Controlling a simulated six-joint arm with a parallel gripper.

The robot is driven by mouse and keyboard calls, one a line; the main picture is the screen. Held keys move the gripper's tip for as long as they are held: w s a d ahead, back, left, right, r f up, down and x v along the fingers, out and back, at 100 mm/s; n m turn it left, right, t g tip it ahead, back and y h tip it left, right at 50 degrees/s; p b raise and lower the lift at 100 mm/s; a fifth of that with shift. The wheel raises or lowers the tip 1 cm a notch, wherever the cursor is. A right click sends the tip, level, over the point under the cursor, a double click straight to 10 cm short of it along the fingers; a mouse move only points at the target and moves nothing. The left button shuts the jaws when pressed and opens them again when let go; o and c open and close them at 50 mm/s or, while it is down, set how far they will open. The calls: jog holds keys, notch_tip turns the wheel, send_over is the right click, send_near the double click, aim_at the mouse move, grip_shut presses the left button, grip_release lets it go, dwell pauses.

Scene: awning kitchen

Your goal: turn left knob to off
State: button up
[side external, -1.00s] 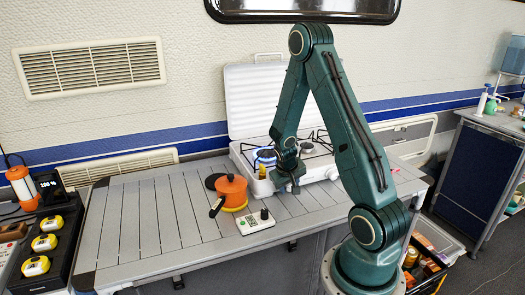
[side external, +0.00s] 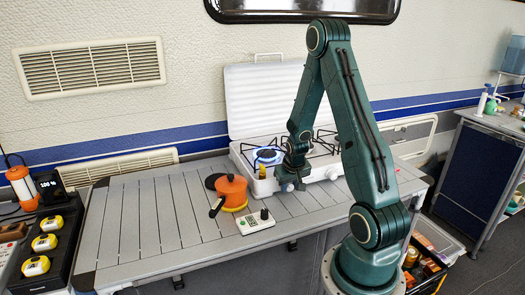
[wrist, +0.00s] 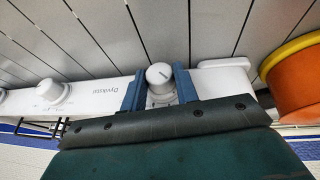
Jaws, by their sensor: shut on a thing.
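The white camping stove (side external: 310,180) stands on the slatted table with its lid raised. A blue flame (side external: 267,155) burns on its left burner. My gripper (side external: 288,184) is at the left part of the stove's front. In the wrist view my gripper's blue fingers (wrist: 160,84) are on both sides of the left knob (wrist: 160,75), shut on it. The knob is round and white, with a dark pointer line set at a slant. Another white knob (wrist: 51,91) shows in the wrist view, clear of the fingers. My wrist hides part of the stove front in the side view.
An orange pot (side external: 231,192) with a dark handle stands close to the stove's left. A small white device (side external: 256,221) with a black knob lies in front of it. The table's left part (side external: 150,220) is clear.

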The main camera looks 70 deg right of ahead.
jog(key=shift+d+r+t, duration=0.1)
jog(key=shift+d+t, duration=0.1)
jog(key=shift+t, duration=0.1)
jog(key=shift+d+t+y, duration=0.1)
jog(key=shift+t+y, duration=0.6)
jog(key=shift+y, duration=0.1)
jog(key=o, duration=1.8)
jog(key=shift+s, duration=0.1)
jog(key=shift+w+v, duration=0.2)
jog(key=shift+v, duration=1.5)
jog(key=shift+w+v, duration=0.15)
jog(key=shift+v, duration=1.6)
